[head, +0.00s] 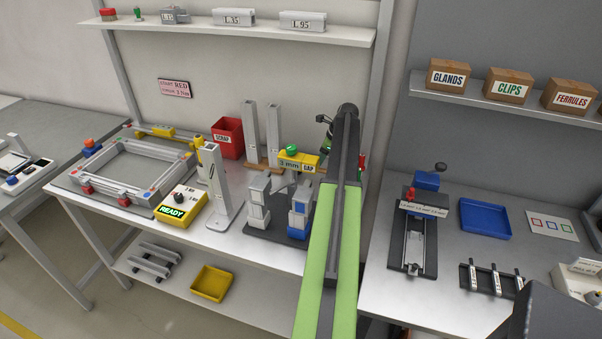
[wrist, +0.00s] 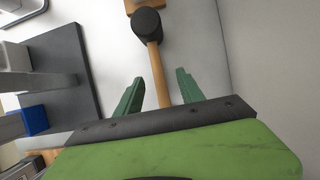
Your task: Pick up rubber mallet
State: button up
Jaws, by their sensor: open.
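The rubber mallet (wrist: 157,62) shows in the wrist view, with a black head at the top and a light wooden handle running down toward me. It lies on a pale surface. My gripper (wrist: 157,88) is open, with one green finger on each side of the handle. The lower end of the handle is hidden behind the dark bar of my gripper. I cannot tell how far the fingers are above the surface. In the head view my arm reaches over the bench and hides the mallet.
A dark base plate (wrist: 68,75) with grey posts and a blue block (wrist: 33,120) stands left of the mallet. A wooden piece (wrist: 137,5) lies just beyond its head. In the head view a red scrap bin (head: 227,138) and a yellow gap gauge (head: 297,160) stand on the bench (head: 200,240).

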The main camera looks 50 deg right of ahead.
jog(key=b+x, duration=0.2)
jog(key=s+b+x, duration=0.1)
jog(key=b+x, duration=0.2)
jog(key=shift+f, duration=0.3)
jog(key=shift+r, duration=0.15)
grip_shut()
dwell(1.0)
